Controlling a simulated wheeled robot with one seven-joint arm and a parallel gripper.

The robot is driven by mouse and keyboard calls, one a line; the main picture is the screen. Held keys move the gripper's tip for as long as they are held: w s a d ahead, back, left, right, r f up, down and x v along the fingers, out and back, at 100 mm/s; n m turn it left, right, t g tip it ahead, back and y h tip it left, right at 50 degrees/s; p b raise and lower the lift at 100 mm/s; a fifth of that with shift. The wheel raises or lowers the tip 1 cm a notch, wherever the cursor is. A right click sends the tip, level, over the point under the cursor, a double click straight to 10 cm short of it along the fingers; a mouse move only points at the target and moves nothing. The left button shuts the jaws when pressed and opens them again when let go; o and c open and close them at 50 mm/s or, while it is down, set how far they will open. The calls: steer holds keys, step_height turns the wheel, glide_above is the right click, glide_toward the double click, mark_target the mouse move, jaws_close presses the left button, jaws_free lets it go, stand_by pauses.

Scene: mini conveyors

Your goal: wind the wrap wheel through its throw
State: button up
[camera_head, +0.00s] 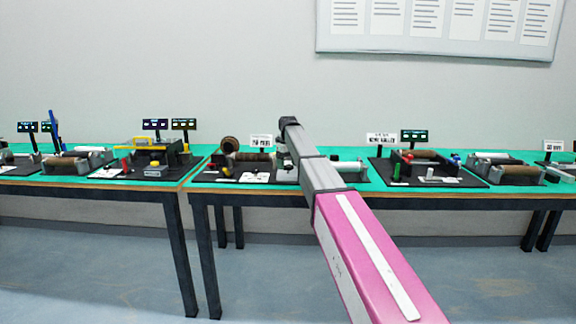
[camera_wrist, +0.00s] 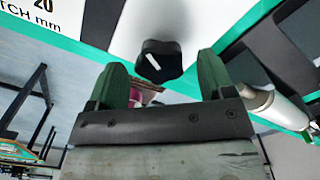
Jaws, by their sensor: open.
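In the wrist view my gripper (camera_wrist: 162,66) has its two green fingers apart, with nothing clasped between them. A black lobed knob (camera_wrist: 160,64) with a white pointer mark sits between and just beyond the fingertips; I cannot tell whether either finger touches it. It may be the wrap wheel, but no readable label shows that. My gripper cannot be made out clearly there, as my arm covers that part of the station.
A pale roller (camera_wrist: 283,108) and dark block are close on the right in the wrist view. Green-topped tables (camera_head: 205,178) carry several mini conveyors, and small sign posts (camera_head: 261,140) stand behind them.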

steer(key=shift+f, duration=0.2)
steer(key=c, duration=0.9)
steer(key=shift+n, duration=0.4)
